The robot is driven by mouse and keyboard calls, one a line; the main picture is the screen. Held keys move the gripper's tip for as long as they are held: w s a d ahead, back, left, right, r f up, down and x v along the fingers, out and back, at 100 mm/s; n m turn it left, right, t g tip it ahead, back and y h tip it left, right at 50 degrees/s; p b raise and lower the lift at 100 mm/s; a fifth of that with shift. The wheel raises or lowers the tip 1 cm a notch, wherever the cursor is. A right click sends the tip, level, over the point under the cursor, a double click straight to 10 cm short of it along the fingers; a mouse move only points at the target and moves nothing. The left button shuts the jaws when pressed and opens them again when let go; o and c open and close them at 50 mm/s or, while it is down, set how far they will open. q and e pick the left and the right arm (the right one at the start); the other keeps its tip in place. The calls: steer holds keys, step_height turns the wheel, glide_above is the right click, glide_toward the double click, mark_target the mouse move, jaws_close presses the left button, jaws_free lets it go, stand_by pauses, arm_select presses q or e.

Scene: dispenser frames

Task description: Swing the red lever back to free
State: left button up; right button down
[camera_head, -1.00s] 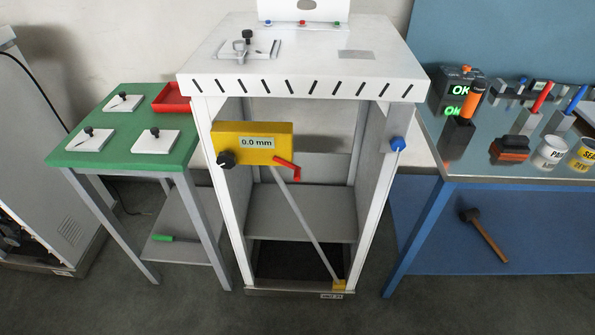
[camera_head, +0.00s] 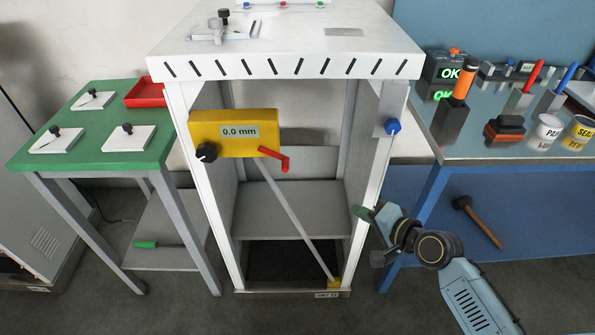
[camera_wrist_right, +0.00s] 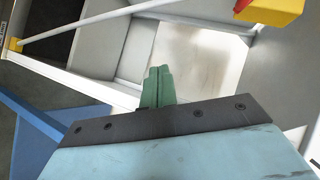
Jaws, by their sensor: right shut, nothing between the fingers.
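The red lever (camera_head: 274,156) is on the front of a yellow box (camera_head: 213,142) that reads 0.0 mm. It slopes down to the right and its end hangs down at the box's lower right corner. My right gripper (camera_head: 362,212), with green fingers, is shut and empty by the frame's right front leg, lower than the lever and well to its right. In the right wrist view the shut fingers (camera_wrist_right: 157,88) point into the frame, apart from the yellow box (camera_wrist_right: 275,12). A bit of the lever (camera_wrist_right: 242,5) shows at the top edge. My left gripper is not in view.
The white frame (camera_head: 290,62) has legs, a grey shelf (camera_head: 285,208) and a slanted rod (camera_head: 295,217) below the box. A blue knob (camera_head: 393,126) sits on its right leg. A green table (camera_head: 60,170) stands left, a blue bench (camera_head: 520,159) right.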

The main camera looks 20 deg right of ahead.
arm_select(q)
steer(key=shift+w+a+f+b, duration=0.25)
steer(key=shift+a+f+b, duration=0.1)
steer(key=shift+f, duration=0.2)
arm_select(e)
steer(key=a+r+t+y, duration=0.1)
steer(key=a+r+y, duration=0.1)
steer(key=r, duration=0.9)
steer(key=shift+a+t+y, duration=0.3)
steer(key=shift+a+y, duration=0.1)
steer(key=shift+a, duration=0.1)
steer(key=shift+w, duration=0.15)
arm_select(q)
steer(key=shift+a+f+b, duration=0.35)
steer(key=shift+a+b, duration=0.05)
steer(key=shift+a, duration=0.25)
arm_select(e)
steer(key=s+a+f+x, duration=0.1)
steer(key=a+x, duration=0.1)
steer(key=x, duration=1)
steer(key=shift+a, duration=0.4)
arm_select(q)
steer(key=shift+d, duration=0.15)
arm_select(e)
steer(key=shift+w, duration=0.1)
